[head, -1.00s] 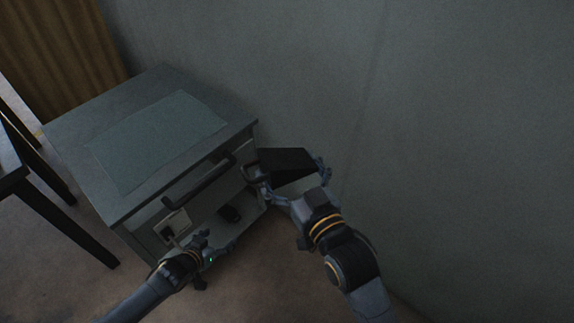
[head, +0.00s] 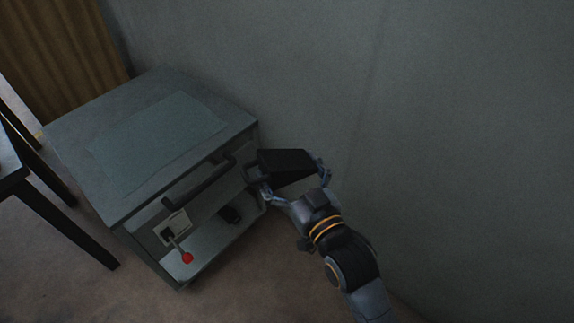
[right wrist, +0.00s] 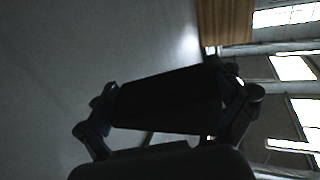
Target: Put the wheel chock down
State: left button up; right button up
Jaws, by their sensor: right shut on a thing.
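The wheel chock (head: 286,161) is a dark, nearly black block at the right side of the grey cabinet (head: 92,190), in front of the wall. My right gripper (head: 294,178) is shut on it, with one finger at each end. The chock appears held in the air; its underside is hidden, so I cannot tell if it touches anything. In the right wrist view, the chock (right wrist: 168,98) spans the space between the two fingers. My left gripper is out of view.
A dark-legged table (head: 66,225) stands at left. Floor in front of the cabinet is clear.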

aim_at(306, 170)
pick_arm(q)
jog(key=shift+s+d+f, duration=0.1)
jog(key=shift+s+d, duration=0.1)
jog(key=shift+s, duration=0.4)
pick_arm(e)
jog(key=s+d+f+m+t+h, duration=0.1)
jog(key=s+d+h, duration=0.3)
jog(key=d, duration=0.5)
jog(key=s+d+f+m+t+h, duration=0.1)
jog(key=s+d+m+h, duration=0.3)
jog(key=d, duration=0.6)
jog(key=shift+s+d+f+m, duration=0.2)
jog(key=shift+s+d+m, duration=0.1)
jog(key=shift+s, duration=0.55)
jog(key=shift+a, duration=0.1)
